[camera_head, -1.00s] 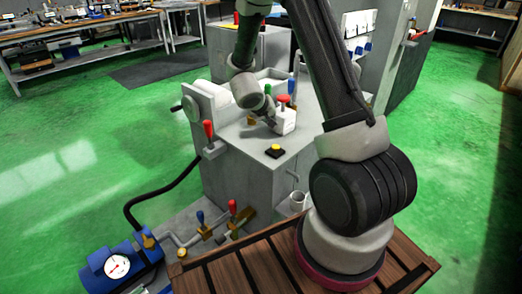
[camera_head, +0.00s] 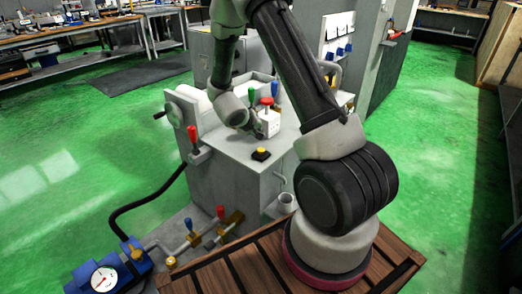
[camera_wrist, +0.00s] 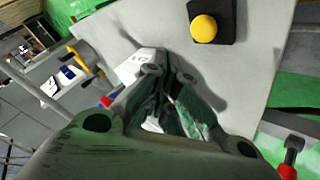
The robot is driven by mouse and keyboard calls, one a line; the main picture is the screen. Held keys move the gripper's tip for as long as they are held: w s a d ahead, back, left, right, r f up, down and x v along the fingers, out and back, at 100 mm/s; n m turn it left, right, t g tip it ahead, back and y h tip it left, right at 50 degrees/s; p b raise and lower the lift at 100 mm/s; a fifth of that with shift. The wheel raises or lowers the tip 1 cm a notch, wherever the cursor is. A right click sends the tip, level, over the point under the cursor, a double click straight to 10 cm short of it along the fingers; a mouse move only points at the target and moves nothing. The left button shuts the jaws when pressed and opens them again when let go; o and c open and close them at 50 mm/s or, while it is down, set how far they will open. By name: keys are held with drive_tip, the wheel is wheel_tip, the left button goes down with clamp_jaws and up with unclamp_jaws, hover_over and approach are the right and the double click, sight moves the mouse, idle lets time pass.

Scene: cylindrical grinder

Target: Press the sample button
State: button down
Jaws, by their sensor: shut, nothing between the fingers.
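A round yellow button (camera_head: 261,151) on a black square base sits near the front of the grey machine top (camera_head: 230,146). In the wrist view the yellow button (camera_wrist: 203,29) is at the top, right of centre. A white box (camera_head: 268,122) with a red mushroom button (camera_head: 267,101) stands behind it; its white side (camera_wrist: 140,65) also shows in the wrist view, beside the fingers. My gripper (camera_head: 257,131) is shut and empty, low over the top next to the white box. Its fingers (camera_wrist: 169,76) are apart from the yellow button.
Green-handled (camera_head: 251,96), blue-handled and red-handled (camera_head: 193,137) levers stand around the machine top. A blue pump with a gauge (camera_head: 104,279) and valve pipes lie at lower left. Open green floor (camera_head: 80,170) is to the left.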

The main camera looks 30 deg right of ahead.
sight(259, 148)
drive_tip(key=shift+f, duration=2.1)
drive_tip(key=shift+f, duration=0.4)
drive_tip(key=shift+f, duration=0.55)
idle(0.6)
drive_tip(key=shift+r, duration=1)
drive_tip(key=shift+r, duration=2.5)
